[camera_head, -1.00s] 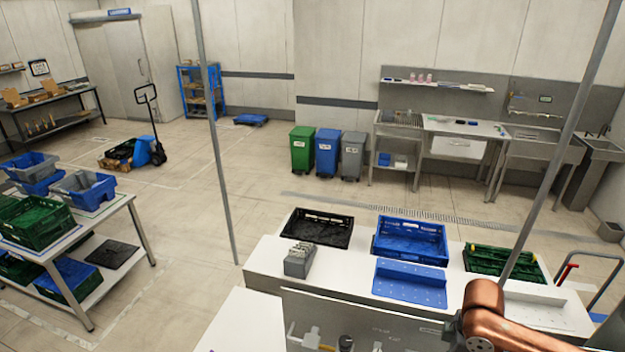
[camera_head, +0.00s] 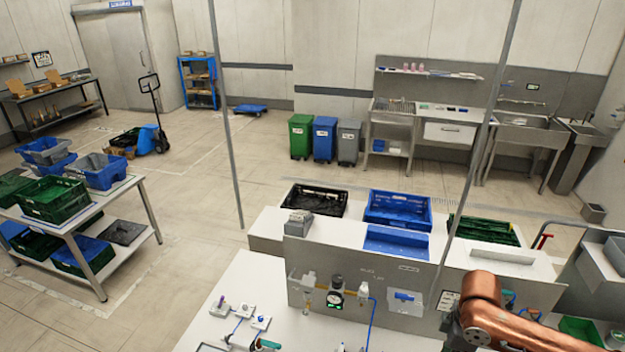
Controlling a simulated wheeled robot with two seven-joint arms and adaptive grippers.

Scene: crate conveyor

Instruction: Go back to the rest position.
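My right arm shows as a copper-coloured link at the lower right of the head view. Its gripper is outside the picture. My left arm and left gripper are not in view. A black crate (camera_head: 292,197), a blue crate (camera_head: 398,223) and a green crate (camera_head: 517,242) stand in a row behind the white worktop (camera_head: 343,232). No gripper is seen touching any of them.
A grey panel (camera_head: 420,275) with a gauge (camera_head: 336,299) rises in front of the crates. A white bench (camera_head: 225,290) with small fittings lies nearer. Two thin upright posts stand near the worktop. A crate table (camera_head: 148,215) is at left; open floor lies between.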

